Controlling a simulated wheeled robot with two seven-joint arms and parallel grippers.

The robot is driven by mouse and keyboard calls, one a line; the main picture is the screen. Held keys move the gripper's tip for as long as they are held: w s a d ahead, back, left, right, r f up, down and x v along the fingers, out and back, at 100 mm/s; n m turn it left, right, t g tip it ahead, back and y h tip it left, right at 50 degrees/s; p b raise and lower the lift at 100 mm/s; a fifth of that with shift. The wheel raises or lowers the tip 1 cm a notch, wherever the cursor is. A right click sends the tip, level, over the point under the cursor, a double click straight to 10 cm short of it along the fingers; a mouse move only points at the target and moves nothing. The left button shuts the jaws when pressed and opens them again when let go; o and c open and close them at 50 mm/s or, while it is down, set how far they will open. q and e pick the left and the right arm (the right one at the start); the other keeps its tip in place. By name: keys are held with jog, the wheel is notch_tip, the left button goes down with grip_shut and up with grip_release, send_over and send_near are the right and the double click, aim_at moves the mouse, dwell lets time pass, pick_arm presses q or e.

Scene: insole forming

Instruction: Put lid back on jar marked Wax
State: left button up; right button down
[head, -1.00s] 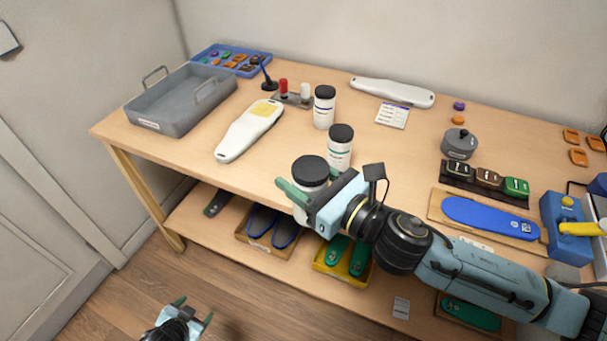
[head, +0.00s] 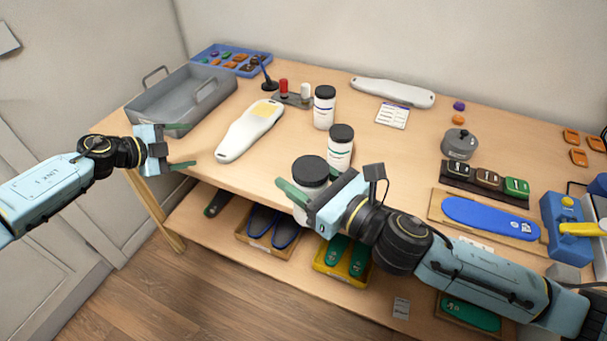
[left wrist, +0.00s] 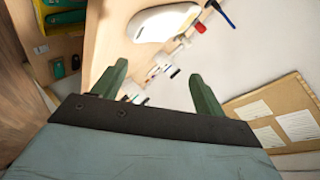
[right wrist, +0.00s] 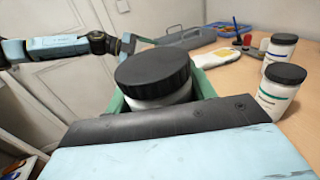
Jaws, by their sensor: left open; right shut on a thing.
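My right gripper (head: 312,188) is shut around a white jar (head: 304,190) with a ribbed black lid (head: 310,168), at the table's front edge. In the right wrist view the jar (right wrist: 162,101) is upright and its black lid (right wrist: 154,72) sits on top; no label text shows. Two more white jars with black lids stand on the table behind it: one with a green band (head: 340,153) and one with a blue band (head: 324,112). Their labels are too small to read. My left gripper (head: 190,146) is open and empty, left of the white insole form.
The white form (head: 248,132) with a yellow patch and a grey tray (head: 165,118) lie on the left. A grey lidded pot (head: 459,145) and a blue insole (head: 490,217) are on the right. The table (head: 390,148) is bare right of the jars.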

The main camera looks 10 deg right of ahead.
pick_arm(q)
jog(key=s+d+r+m+g, duration=0.3)
jog(key=d+r+m+g, duration=0.1)
jog(key=d+r, duration=0.55)
notch_tip(320, 180, up, 12)
jog(key=m+g+y, duration=0.3)
jog(key=g+y, duration=0.1)
jog(key=y, duration=0.5)
send_over(311, 167)
jog(key=shift+w, duration=0.2)
jog(key=shift+s+r+n+y, duration=0.2)
jog(key=shift+s+n+y, duration=0.1)
jog(key=shift+f, duration=0.1)
jog(key=shift+f, duration=3.95)
jog(key=shift+c, duration=0.4)
